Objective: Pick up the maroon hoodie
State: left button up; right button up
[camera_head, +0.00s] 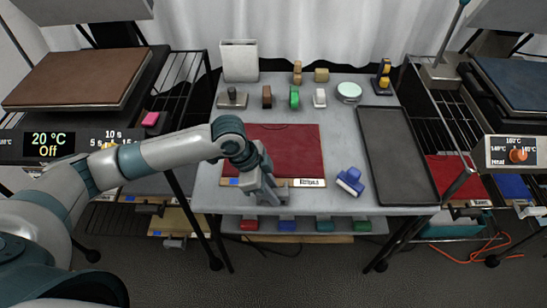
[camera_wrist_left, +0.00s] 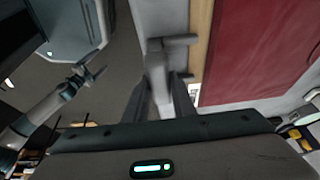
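The maroon hoodie (camera_head: 290,148) looks like a flat dark red panel with a faint neckline, lying on the grey table. A pale wooden strip with a small label (camera_head: 308,183) runs along its front edge. The panel (camera_wrist_left: 262,50) and a grey T-shaped handle (camera_wrist_left: 163,45) on its wooden edge show in the left wrist view. My left gripper (camera_head: 262,192) is at the panel's front edge, with its fingers (camera_wrist_left: 160,98) either side of the handle. Whether they touch it is unclear. My right gripper (camera_wrist_left: 90,74) shows small in the left wrist view, away from the panel; its opening is unclear.
A black tray (camera_head: 398,150) lies right of the panel, with a blue block-like tool (camera_head: 350,181) between them. Several small blocks and a white bin (camera_head: 239,60) stand at the back. Heat presses flank the table. A lower shelf (camera_head: 340,226) holds coloured handles.

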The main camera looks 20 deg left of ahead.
pick_arm(q)
jog(key=shift+r, duration=0.1)
grip_shut()
jog(key=shift+w+r, duration=0.1)
jog(key=shift+r, duration=0.4)
notch_tip(320, 180, up, 8)
jog(key=shift+f+b, duration=0.25)
jog(key=shift+b, duration=0.2)
jog(key=shift+r, duration=0.7)
pick_arm(e)
jog(key=w, duration=0.1)
jog(key=w+a+r+t, duration=0.1)
jog(key=w, duration=0.1)
jog(key=shift+w+a+r, duration=0.15)
jog(key=shift+a, duration=0.05)
jog(key=shift+s, duration=0.2)
